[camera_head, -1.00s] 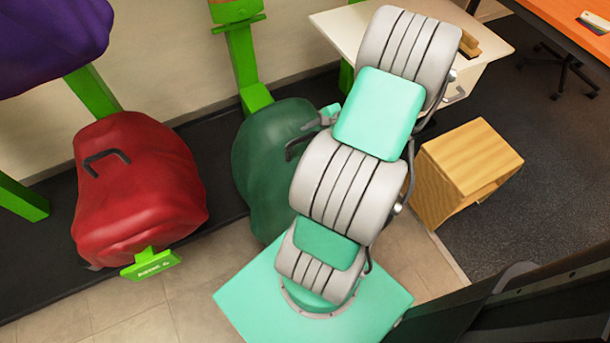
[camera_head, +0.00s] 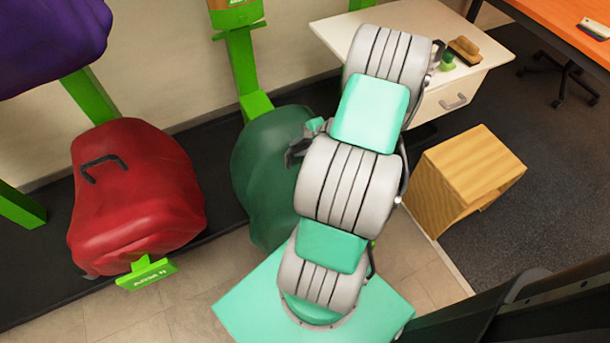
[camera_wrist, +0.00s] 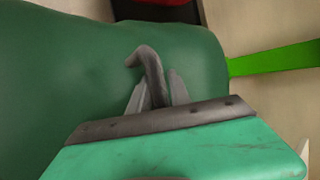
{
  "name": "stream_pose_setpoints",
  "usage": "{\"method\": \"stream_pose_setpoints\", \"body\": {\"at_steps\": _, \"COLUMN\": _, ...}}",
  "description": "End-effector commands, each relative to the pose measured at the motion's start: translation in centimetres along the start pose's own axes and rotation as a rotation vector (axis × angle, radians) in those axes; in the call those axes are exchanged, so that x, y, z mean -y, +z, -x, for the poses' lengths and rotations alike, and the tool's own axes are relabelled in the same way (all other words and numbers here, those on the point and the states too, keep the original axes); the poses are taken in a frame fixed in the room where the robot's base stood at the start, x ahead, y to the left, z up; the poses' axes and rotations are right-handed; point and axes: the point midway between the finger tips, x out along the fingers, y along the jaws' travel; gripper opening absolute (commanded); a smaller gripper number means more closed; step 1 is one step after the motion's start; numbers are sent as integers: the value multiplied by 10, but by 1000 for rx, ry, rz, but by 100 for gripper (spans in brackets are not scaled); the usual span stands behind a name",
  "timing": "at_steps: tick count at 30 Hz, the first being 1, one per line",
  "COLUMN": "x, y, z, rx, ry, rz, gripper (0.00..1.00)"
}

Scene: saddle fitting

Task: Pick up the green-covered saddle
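The green-covered saddle (camera_head: 262,165) hangs on a green post, left of my arm in the head view. Its cover (camera_wrist: 60,85) fills the left and middle of the wrist view. A dark hooked handle (camera_wrist: 149,62) stands out from the cover. My gripper (camera_wrist: 157,88) is at this handle, with one grey finger on each side of it. The fingers look open, with narrow gaps to the handle; contact is hard to judge. In the head view my gripper (camera_head: 305,142) is small beside the saddle, and my arm hides the saddle's right part.
A red-covered saddle (camera_head: 135,205) hangs to the left, with a purple one (camera_head: 50,40) above it. A white desk (camera_head: 480,50) stands behind my arm. A wooden box (camera_head: 465,175) is on the floor at right. Open floor lies at lower left.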

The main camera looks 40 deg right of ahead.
Motion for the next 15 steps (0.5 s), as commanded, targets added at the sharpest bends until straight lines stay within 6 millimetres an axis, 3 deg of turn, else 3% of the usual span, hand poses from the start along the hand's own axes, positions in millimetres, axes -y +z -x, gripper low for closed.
{"method": "stream_pose_setpoints", "body": {"at_steps": 8, "x": 0, "y": 0, "z": 0, "rx": 0, "ry": 0, "rz": 0, "gripper": 0}}
{"method": "stream_pose_setpoints", "body": {"at_steps": 15, "x": 0, "y": 0, "z": 0, "rx": 0, "ry": 0, "rz": 0, "gripper": 0}}
